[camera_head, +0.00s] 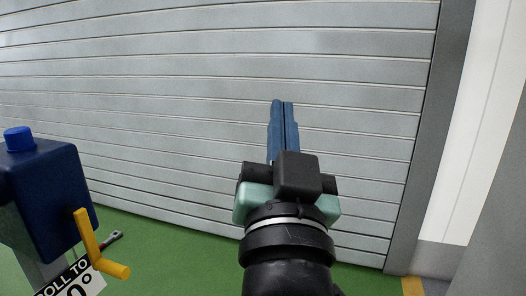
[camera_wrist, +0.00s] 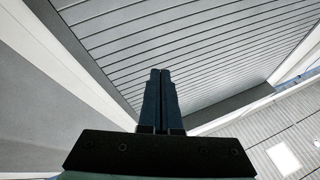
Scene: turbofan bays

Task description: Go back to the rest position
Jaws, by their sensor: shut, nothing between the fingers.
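My gripper (camera_head: 282,102) stands upright near the middle of the head view, with its two blue fingers pressed together and nothing between them. It is in front of a grey slatted shutter (camera_head: 190,90) and touches nothing that I can see. In the wrist view my gripper (camera_wrist: 160,72) points up toward the same shutter (camera_wrist: 190,40), and its fingers are closed side by side. I cannot tell the exact gap between the fingertips and the shutter.
At the lower left stands a dark blue box (camera_head: 50,195) with a blue knob (camera_head: 19,139) and a yellow crank handle (camera_head: 95,245). A sign (camera_head: 75,280) with partly cut-off text is below it. Green floor (camera_head: 170,260) is clear between the box and my arm.

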